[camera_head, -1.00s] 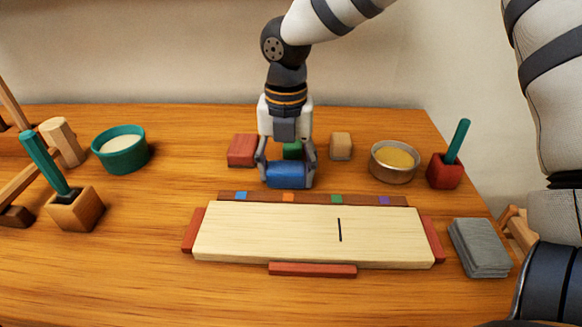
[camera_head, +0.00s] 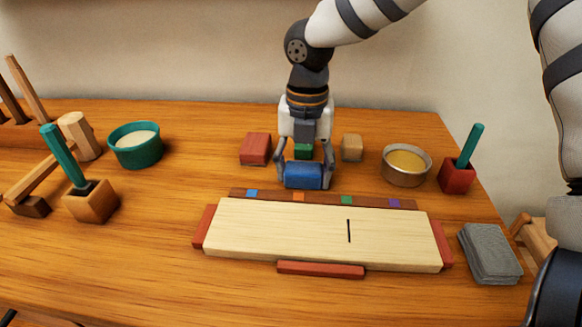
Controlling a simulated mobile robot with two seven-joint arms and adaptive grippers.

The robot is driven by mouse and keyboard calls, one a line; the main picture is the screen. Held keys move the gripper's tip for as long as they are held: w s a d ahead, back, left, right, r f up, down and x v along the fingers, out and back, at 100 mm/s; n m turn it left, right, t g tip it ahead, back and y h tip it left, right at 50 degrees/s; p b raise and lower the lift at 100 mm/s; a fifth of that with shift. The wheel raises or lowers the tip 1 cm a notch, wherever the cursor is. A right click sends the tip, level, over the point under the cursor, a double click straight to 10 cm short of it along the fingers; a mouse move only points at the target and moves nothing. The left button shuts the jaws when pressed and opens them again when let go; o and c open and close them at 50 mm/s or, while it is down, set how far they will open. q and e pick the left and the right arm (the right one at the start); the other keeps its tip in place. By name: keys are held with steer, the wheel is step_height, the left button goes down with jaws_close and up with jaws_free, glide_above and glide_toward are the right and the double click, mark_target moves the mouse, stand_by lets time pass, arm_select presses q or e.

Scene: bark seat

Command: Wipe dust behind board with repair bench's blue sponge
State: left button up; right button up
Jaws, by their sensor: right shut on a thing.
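The pale wooden board (camera_head: 290,232) lies flat on the bench (camera_head: 130,265), with a short dark line (camera_head: 348,231) on its top. A brown strip with colored squares (camera_head: 322,200) runs along its far edge. My right gripper (camera_head: 305,172) points down behind the board, shut on the blue sponge (camera_head: 304,178). The sponge is low, at or just above the bench top; I cannot tell whether it touches. I cannot make out any dust behind the board. My left gripper is not in view.
Red (camera_head: 255,149), green (camera_head: 303,151) and tan (camera_head: 351,148) blocks stand behind the gripper. A tin (camera_head: 407,178) and red holder (camera_head: 457,178) stand right, a teal bowl (camera_head: 136,152) and wooden holder (camera_head: 92,203) left. Grey sheets (camera_head: 489,254) lie right of the board.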

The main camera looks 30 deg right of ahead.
steer(key=shift+s+d, duration=0.2)
steer(key=shift+s, duration=0.05)
steer(key=shift+w+a+f, duration=0.1)
steer(key=shift+w+a, duration=0.35)
steer(key=shift+w+a+b, duration=0.45)
steer(key=shift+w+a, duration=0.5)
steer(key=shift+a, duration=0.3)
steer(key=shift+w+a, duration=0.2)
steer(key=shift+a, duration=0.15)
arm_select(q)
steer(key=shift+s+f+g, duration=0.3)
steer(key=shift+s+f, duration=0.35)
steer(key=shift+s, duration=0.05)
arm_select(e)
steer(key=shift+r, duration=0.2)
step_height(320, 180, up, 5)
steer(key=shift+f+p, duration=0.2)
steer(key=shift+p, duration=0.3)
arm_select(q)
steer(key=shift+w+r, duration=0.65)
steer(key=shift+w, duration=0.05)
arm_select(e)
steer(key=shift+r, duration=0.7)
